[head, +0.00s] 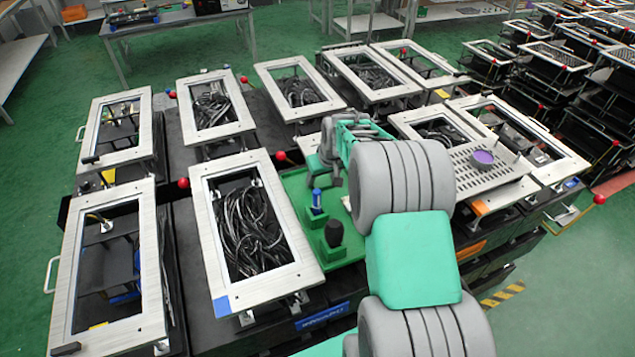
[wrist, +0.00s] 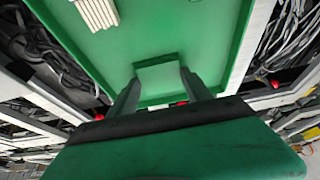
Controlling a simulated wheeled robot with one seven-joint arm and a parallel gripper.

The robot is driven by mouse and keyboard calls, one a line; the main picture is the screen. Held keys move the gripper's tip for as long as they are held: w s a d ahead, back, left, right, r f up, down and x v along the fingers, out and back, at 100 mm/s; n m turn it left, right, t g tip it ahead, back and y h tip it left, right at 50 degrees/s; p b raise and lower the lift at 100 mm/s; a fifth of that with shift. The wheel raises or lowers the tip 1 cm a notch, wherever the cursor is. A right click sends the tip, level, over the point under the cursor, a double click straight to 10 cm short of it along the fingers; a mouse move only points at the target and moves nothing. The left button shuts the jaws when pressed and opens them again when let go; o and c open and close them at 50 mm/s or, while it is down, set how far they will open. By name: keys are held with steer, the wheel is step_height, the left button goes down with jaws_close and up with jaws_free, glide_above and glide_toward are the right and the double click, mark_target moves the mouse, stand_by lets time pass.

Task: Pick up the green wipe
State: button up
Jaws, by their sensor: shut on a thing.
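My gripper (wrist: 159,80) is at the green tray (wrist: 228,30), with its two dark fingers spread around a light green square piece, the green wipe (wrist: 160,84). The wipe lies between the fingertips, near the tray's edge in the wrist view. The wipe's colour is close to the tray's, so I cannot tell whether it still touches the tray. In the head view my arm reaches over the tray (head: 295,186) and my gripper (head: 331,172) is small and partly covered by my arm. The wipe cannot be made out there.
A blue-topped item (head: 317,202) and a black item (head: 333,233) stand in green holders on the tray. A white ribbed stack (wrist: 97,12) lies on the tray. Metal-framed fixtures with cables (head: 250,228) and red-knobbed levers (head: 183,183) crowd both sides.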

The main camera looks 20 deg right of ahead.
steer(key=shift+r+b, duration=0.5)
steer(key=shift+r, duration=0.05)
steer(key=s+r+b, duration=0.5)
steer(key=s+r, duration=0.7)
steer(key=s, duration=0.2)
steer(key=shift+d, duration=0.35)
